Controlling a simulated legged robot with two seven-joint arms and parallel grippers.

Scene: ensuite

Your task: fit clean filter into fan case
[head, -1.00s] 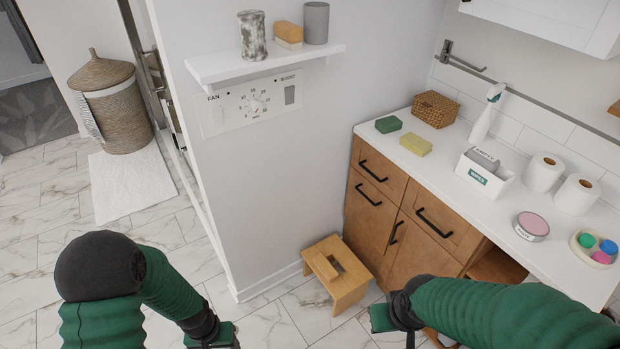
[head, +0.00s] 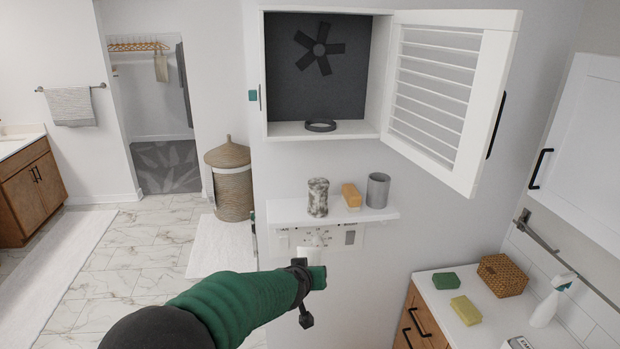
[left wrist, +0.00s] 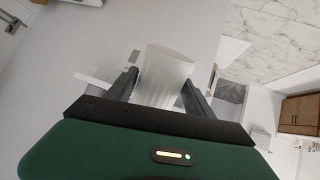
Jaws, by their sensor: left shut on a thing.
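The fan case (head: 257,75) is a white wall box with a dark back and a dark bladed fan (head: 320,48). Its louvred door (head: 440,95) hangs open to the right. A dark ring (head: 320,126) lies on the case floor. My left gripper (head: 308,285) is below the case, in front of the wall panel. In the left wrist view it is shut on a clean white ribbed cylinder, the filter (left wrist: 168,78). A grimy grey cylinder (head: 318,198) stands on the shelf. My right gripper is out of view.
The white shelf (head: 285,212) below the case also holds an orange-tan sponge (head: 351,196) and a grey cup (head: 378,190). The control panel (head: 350,238) is under it. A counter with sponges and a wicker box (head: 502,275) is at lower right. The space before the case is clear.

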